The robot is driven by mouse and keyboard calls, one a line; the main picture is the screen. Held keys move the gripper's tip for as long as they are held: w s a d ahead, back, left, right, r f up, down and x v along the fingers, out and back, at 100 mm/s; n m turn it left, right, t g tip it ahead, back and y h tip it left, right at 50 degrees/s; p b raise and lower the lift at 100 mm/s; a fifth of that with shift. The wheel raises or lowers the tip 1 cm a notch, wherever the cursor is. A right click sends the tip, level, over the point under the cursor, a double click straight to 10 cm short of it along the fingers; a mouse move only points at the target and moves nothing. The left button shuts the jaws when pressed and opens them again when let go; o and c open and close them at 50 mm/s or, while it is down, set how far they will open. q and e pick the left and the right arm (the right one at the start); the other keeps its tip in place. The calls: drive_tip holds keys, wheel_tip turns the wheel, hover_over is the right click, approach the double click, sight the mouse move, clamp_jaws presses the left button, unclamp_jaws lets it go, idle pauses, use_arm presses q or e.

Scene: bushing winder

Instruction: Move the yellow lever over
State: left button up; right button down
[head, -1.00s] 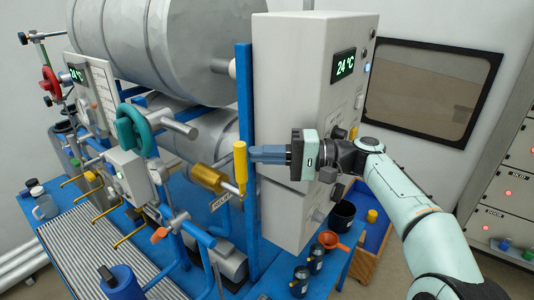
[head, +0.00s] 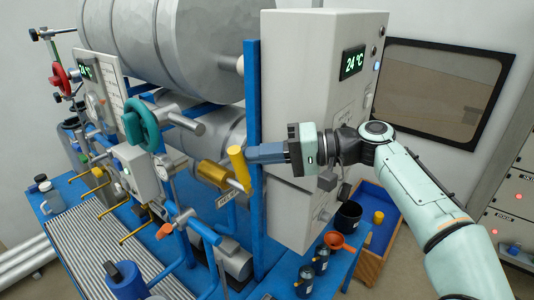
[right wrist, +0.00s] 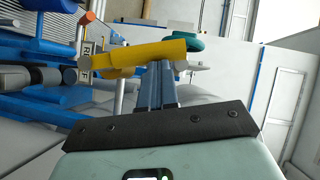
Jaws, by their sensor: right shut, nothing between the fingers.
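The yellow lever (head: 238,168) is a short yellow cylinder handle beside the brass-coloured valve body (head: 213,173). In the right wrist view the lever (right wrist: 140,52) lies across the tips of the shut fingers (right wrist: 157,75), which hide part of what is behind. My left gripper is not in view.
A blue upright post (head: 253,110) and the grey cabinet (head: 300,130) with a 24 °C display stand just behind my right gripper. A teal handwheel (head: 141,124) and an orange-handled valve (head: 165,230) are to the left.

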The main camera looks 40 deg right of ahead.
sight(244, 171)
drive_tip(key=a+n, duration=0.1)
drive_tip(key=s+a+n+h, duration=0.1)
drive_tip(key=shift+a+f+b, duration=0.1)
drive_tip(key=shift+a+b, duration=0.25)
drive_tip(key=shift+b, duration=0.05)
drive_tip(key=shift+s+a+f+n+h+b, duration=0.2)
drive_tip(key=shift+a+n+h, duration=0.2)
drive_tip(key=shift+a+h, duration=0.15)
drive_tip(key=shift+s+a+f+n+h+b, duration=0.1)
drive_tip(key=shift+a+f+n+h+b, duration=0.1)
drive_tip(key=shift+a+n+h, duration=0.25)
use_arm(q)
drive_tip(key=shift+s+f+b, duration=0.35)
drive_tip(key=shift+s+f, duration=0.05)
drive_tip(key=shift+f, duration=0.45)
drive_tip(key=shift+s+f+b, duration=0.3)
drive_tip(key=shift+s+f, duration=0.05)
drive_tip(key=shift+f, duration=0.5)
use_arm(e)
drive_tip(key=shift+s+a+f+n+h, duration=0.1)
drive_tip(key=shift+a+f+n+h, duration=0.2)
drive_tip(key=shift+a, duration=0.25)
drive_tip(key=shift+s+a+f+n+h, duration=0.15)
drive_tip(key=shift+a+f+h, duration=0.2)
drive_tip(key=shift+a, duration=0.3)
